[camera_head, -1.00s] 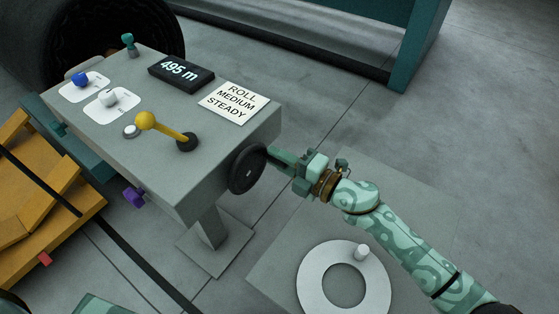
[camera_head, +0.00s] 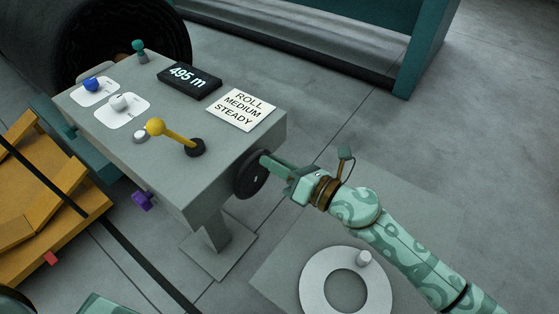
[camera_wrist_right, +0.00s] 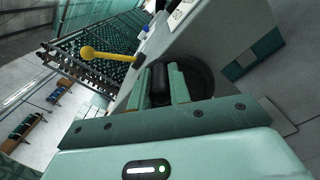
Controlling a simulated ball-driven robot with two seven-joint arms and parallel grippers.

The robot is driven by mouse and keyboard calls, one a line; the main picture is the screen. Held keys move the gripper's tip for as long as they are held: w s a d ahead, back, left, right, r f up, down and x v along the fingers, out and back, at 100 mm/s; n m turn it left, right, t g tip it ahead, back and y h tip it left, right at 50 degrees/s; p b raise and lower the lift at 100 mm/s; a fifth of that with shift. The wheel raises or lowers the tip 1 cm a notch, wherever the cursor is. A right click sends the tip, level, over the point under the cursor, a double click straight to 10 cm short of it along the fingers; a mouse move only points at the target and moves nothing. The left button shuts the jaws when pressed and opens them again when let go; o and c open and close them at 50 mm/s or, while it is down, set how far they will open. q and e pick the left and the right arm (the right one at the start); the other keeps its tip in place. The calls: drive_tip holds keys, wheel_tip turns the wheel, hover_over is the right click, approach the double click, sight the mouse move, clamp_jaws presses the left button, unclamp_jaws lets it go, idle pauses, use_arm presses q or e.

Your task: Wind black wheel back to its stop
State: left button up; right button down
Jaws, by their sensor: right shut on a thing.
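The black wheel (camera_head: 251,174) is mounted on the right side of the grey control console (camera_head: 190,182). My right gripper (camera_head: 266,162) reaches it from the right and is shut on its handle. In the right wrist view, the black handle (camera_wrist_right: 160,88) sits between the two green fingers of my right gripper (camera_wrist_right: 161,82), with the dark wheel (camera_wrist_right: 200,78) behind it. The fingers hide part of the wheel. My left gripper cannot be made out; only a bit of pale green shows at the bottom left.
The console top carries a yellow lever (camera_head: 172,135), blue knob (camera_head: 93,84), white knob (camera_head: 121,101), a display (camera_head: 188,80) reading 495 m and a card (camera_head: 241,108) reading ROLL MEDIUM STEADY. A pale ring (camera_head: 313,278) with a peg lies below my right arm. Orange frames (camera_head: 40,225) stand left.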

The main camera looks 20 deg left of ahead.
drive_tip(key=shift+s+a+n, duration=0.15)
drive_tip(key=shift+s+n, duration=0.4)
drive_tip(key=shift+n, duration=0.55)
drive_tip(key=shift+s+a+n, duration=0.15)
drive_tip(key=shift+s+n, duration=0.35)
drive_tip(key=shift+n, duration=0.6)
drive_tip(key=c, duration=1.3)
unclamp_jaws()
drive_tip(key=shift+r, duration=0.1)
drive_tip(key=shift+s+d, duration=0.1)
drive_tip(key=shift+d, duration=0.25)
drive_tip(key=b+v, duration=0.1)
drive_tip(key=v, duration=1.4)
drive_tip(key=shift+d, duration=0.25)
